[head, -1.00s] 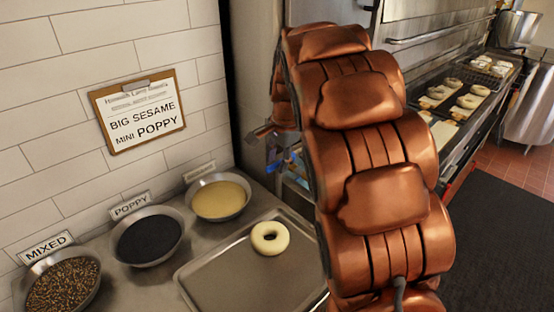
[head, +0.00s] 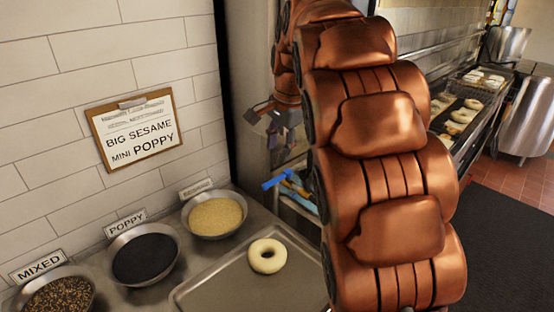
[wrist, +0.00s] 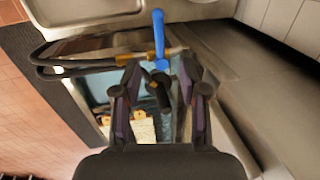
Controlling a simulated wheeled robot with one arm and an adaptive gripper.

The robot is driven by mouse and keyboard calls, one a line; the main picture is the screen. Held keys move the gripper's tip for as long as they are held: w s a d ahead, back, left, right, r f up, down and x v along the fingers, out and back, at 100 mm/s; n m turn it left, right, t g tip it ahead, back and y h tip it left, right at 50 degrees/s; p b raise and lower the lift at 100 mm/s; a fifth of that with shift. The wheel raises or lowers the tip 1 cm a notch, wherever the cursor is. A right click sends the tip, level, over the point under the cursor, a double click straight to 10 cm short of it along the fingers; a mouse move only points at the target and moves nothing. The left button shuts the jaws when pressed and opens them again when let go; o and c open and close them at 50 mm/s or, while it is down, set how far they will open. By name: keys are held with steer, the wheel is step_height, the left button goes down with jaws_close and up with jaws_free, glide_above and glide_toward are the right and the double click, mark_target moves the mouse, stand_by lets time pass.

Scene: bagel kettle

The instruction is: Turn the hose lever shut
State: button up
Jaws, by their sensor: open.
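The hose lever (head: 276,181) is blue and sits below my gripper in the head view, beside the counter's right end. In the wrist view the blue lever (wrist: 159,38) extends toward the top of the picture from a brass valve (wrist: 135,59). Its pivot end appears between my fingertips in the picture. My gripper (head: 268,115) is open and empty, with a visible gap above the lever in the head view. In the wrist view its fingers (wrist: 160,76) are spread, with a dark fitting showing between them.
A dark hose (wrist: 75,60) runs left from the valve. A tray (head: 220,285) with one bagel (head: 267,255) and several seed bowls (head: 145,257) occupy the counter. A metal cabinet side (head: 245,95) stands close behind my gripper. My arm hides much of the centre right.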

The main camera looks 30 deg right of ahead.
steer(key=shift+s+r, duration=0.2)
steer(key=shift+r, duration=0.65)
